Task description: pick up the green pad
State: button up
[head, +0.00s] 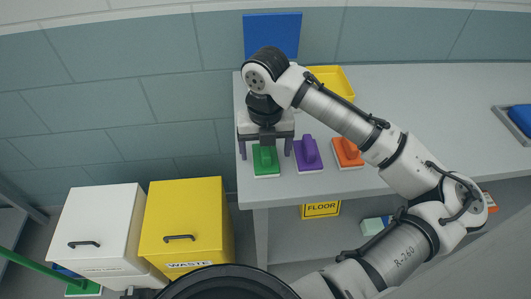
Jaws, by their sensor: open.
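The green pad (266,168), with a raised green grip and a pale underside, lies on the grey counter (435,105) near its left end. My gripper (265,151) points down over the green pad, with one finger at each side of it. It is open and holds nothing. The gripper body hides the pad's far part. I cannot tell the height of the fingertips above the counter.
A purple pad (308,154) and an orange pad (347,153) lie in a row to the right. A yellow tray (335,80) stands behind my arm. White (97,228) and yellow (186,222) bins stand left of the counter. The counter's right part is mostly clear.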

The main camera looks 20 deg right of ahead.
jog(key=shift+f, duration=0.75)
jog(key=c, duration=1.1)
notch_tip(320, 180, up, 20)
jog(key=shift+r+b, duration=0.1)
jog(key=shift+b, duration=0.5)
